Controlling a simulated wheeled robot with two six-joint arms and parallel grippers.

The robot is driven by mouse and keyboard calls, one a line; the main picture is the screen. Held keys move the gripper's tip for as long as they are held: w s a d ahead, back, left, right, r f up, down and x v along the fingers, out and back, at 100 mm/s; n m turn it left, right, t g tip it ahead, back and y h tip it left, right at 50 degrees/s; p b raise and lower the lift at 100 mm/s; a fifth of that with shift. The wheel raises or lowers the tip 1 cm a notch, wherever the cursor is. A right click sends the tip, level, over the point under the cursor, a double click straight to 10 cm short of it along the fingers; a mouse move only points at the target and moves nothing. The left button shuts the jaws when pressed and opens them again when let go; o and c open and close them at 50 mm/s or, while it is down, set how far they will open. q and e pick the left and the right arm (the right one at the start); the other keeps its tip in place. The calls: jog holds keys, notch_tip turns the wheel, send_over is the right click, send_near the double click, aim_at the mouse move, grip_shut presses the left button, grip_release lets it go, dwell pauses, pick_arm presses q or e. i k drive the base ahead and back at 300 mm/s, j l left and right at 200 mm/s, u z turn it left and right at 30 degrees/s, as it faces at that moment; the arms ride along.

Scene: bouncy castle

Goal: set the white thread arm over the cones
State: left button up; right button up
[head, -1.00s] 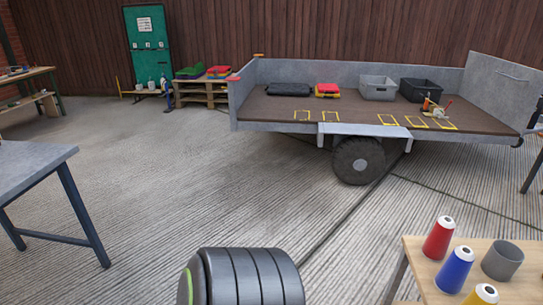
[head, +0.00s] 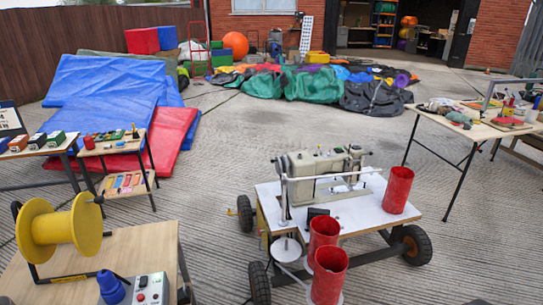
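A beige sewing machine (head: 325,168) stands on a white-topped wheeled cart (head: 345,212) in the middle right. A white upright post (head: 284,190) rises at the cart's left end, and a thin white arm (head: 335,177) reaches right from it across the front of the machine. I take this for the thread arm. A round white plate (head: 287,248) is low by the post. No thread cones show on it. A blue cone-shaped piece (head: 111,287) stands on the wooden table at the lower left. Neither of my grippers is in view.
Red open tubes stand at the cart's right (head: 398,190) and front (head: 323,240). A yellow reel (head: 60,228) and button box (head: 150,289) occupy the wooden table (head: 140,245). A cluttered table (head: 470,125) stands right. Concrete (head: 225,165) is clear left of the cart.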

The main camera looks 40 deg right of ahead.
aim_at(284, 182)
jog(key=z, duration=1.55)
jog(key=i+l, duration=0.1)
jog(key=i+u, duration=0.05)
jog(key=i, duration=0.05)
